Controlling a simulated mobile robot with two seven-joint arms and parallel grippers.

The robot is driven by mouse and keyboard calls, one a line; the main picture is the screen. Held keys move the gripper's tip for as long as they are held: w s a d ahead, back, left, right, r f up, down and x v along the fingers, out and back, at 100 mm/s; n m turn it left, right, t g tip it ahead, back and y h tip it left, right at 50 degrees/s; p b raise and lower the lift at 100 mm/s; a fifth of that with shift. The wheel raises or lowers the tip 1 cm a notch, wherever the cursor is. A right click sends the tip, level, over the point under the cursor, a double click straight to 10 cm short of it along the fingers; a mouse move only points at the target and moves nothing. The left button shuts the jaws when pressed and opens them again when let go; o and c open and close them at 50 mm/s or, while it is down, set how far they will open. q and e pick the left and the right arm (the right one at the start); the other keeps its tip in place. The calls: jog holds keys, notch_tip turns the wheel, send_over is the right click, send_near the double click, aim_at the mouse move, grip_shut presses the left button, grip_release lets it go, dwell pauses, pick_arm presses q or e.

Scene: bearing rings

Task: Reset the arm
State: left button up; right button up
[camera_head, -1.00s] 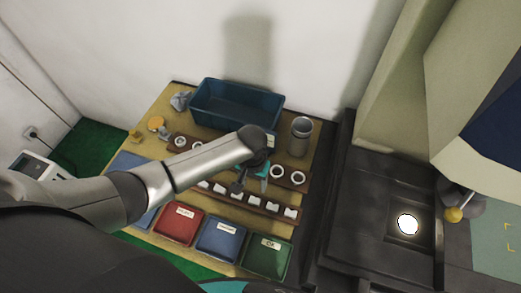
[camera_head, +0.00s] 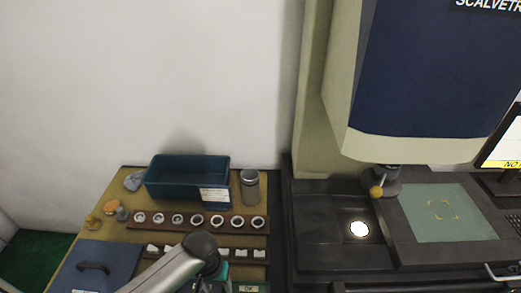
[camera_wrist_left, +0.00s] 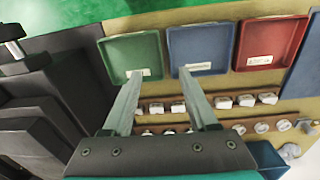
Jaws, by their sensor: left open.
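My left arm (camera_head: 170,270) comes in at the bottom of the head view and reaches over the front of the work table (camera_head: 115,236). In that view the fingers are cut off or hidden below the wrist. In the left wrist view my left gripper (camera_wrist_left: 160,74) is open, with two spread fingers and nothing between them. It is above the table, with its tips pointing towards the green bin (camera_wrist_left: 132,52) and blue bin (camera_wrist_left: 203,45). My right gripper is in neither view.
Bearing rings stand in a brown rack (camera_head: 187,225); white pieces sit on a second rack (camera_head: 240,261). A dark teal crate (camera_head: 185,190) and grey cylinder (camera_head: 250,187) stand behind. The measuring machine (camera_head: 420,85) stands right.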

pick_arm(q)
jog(key=s+d+r+m+t+h, duration=0.1)
jog(key=s+d+r+m+h, duration=0.1)
jog(key=s+d+r, duration=0.25)
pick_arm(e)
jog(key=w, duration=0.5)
pick_arm(q)
jog(key=s+a+r+t+y, duration=0.2)
jog(key=s+a+r, duration=0.5)
jog(key=a+r, duration=0.25)
notch_tip(320, 180, down, 32)
jog(key=s+g+b, duration=0.1)
jog(key=s+b, duration=0.2)
jog(key=b, duration=0.6)
jog(key=s+a+f+b, duration=0.1)
jog(key=s+f+b, duration=0.2)
jog(key=s+f, duration=0.4)
jog(key=s+a+f+g+b, duration=0.1)
jog(key=s+f+b, duration=0.2)
jog(key=s+f, duration=0.4)
notch_tip(320, 180, down, 6)
jog(key=shift+s+a+r+y, duration=0.15)
jog(key=shift+s+a+y, duration=0.1)
jog(key=shift+a+y, duration=0.1)
jog(key=shift+c, duration=0.6)
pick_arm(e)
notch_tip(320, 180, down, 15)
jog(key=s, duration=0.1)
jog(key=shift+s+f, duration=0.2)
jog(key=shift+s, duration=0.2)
